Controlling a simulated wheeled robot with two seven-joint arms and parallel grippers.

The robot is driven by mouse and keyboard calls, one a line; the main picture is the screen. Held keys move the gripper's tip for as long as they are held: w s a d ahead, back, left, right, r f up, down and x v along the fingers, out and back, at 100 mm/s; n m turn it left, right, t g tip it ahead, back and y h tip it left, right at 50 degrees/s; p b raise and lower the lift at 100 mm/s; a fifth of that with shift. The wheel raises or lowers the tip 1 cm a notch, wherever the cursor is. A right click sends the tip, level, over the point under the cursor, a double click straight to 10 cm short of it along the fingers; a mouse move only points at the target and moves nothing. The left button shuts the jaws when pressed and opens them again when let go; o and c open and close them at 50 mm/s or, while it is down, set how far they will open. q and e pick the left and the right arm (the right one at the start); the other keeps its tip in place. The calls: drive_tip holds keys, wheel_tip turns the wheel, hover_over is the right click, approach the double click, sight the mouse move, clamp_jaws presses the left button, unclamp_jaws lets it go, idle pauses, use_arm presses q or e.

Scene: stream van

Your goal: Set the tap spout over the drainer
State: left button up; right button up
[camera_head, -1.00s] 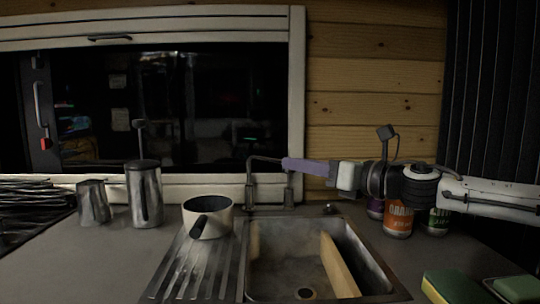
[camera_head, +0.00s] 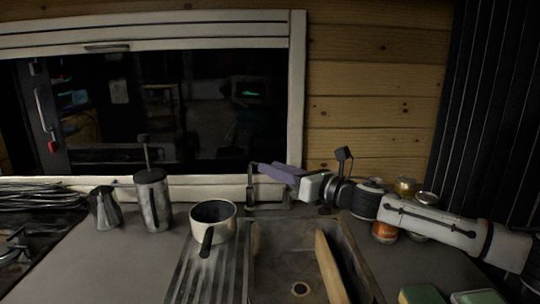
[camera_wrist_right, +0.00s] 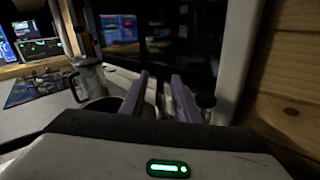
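The tap (camera_head: 250,197) stands behind the sink. Its thin metal upright shows, but most of its spout is hidden by my right gripper (camera_head: 260,167), so its exact direction cannot be told. The ribbed metal drainer (camera_head: 213,276) lies left of the sink bowl (camera_head: 285,265). My right gripper reaches in from the right with its two purple fingers at the height of the tap's top. The right wrist view shows the fingers (camera_wrist_right: 160,80) apart; whether they touch the spout cannot be told. My left gripper is not in view.
A cream saucepan (camera_head: 224,224) stands at the drainer's back, its dark handle pointing forward. A wooden board (camera_head: 331,272) leans in the sink. A French press (camera_head: 153,203) and moka pot (camera_head: 104,209) stand left. The window lies close behind the tap.

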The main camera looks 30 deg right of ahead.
drive_tip(key=shift+x, duration=0.8)
drive_tip(key=shift+w+p, duration=0.2)
drive_tip(key=shift+p, duration=0.1)
clamp_jaws()
drive_tip(key=shift+a, duration=0.1)
